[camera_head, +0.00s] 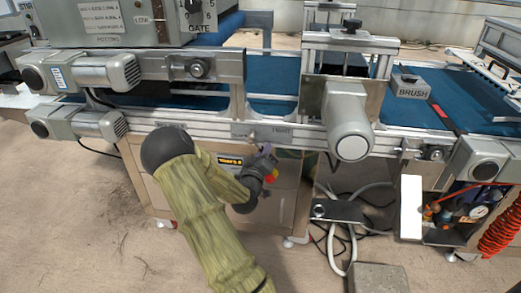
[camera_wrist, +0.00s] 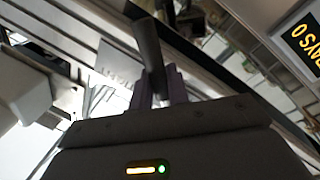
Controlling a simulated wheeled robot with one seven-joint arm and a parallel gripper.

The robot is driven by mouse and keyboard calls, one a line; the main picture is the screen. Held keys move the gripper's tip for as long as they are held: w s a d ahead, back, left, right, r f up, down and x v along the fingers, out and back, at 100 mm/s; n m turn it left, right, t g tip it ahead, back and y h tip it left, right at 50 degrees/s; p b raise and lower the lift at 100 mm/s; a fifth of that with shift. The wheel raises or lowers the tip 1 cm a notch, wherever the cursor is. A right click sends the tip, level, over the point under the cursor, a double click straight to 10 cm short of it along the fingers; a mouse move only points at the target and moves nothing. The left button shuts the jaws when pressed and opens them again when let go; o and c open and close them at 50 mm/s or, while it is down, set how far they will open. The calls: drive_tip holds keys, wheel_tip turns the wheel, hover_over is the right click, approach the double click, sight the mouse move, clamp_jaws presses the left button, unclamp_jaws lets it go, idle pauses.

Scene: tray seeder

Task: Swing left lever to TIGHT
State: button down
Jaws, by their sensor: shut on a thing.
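The left lever (camera_wrist: 148,42) shows in the wrist view as a dark grey bar between my two purple fingers. My gripper (camera_wrist: 158,85) is shut on it. In the head view my gripper (camera_head: 265,150) is at the lower front rail, just below a small label that seems to read TIGHT (camera_head: 281,132). A small round pivot (camera_head: 252,135) sits on the rail left of that label. My gripper and wrist hide most of the lever in the head view, so its exact angle is hard to tell.
The conveyor's metal rail (camera_head: 215,122) runs across above my arm. A dark display (camera_head: 230,160) with yellow text is on the cabinet behind my wrist. A grey cylindrical motor (camera_head: 350,125) juts out to the right. Cables (camera_head: 345,235) lie on the floor below it.

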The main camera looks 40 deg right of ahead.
drive_tip(key=shift+s+d+r+n+t+p, duration=0.25)
drive_tip(key=shift+r+n+p, duration=0.1)
drive_tip(key=shift+n, duration=0.55)
drive_tip(key=shift+s+d+r+n+t+p, duration=0.15)
drive_tip(key=shift+r+n+t+p, duration=0.15)
drive_tip(key=shift+n, duration=0.6)
drive_tip(key=c, duration=1.4)
unclamp_jaws()
drive_tip(key=shift+a, duration=0.15)
drive_tip(key=p+v, duration=0.5)
drive_tip(key=v, duration=1.2)
drive_tip(key=shift+r, duration=0.2)
drive_tip(key=shift+s, duration=0.15)
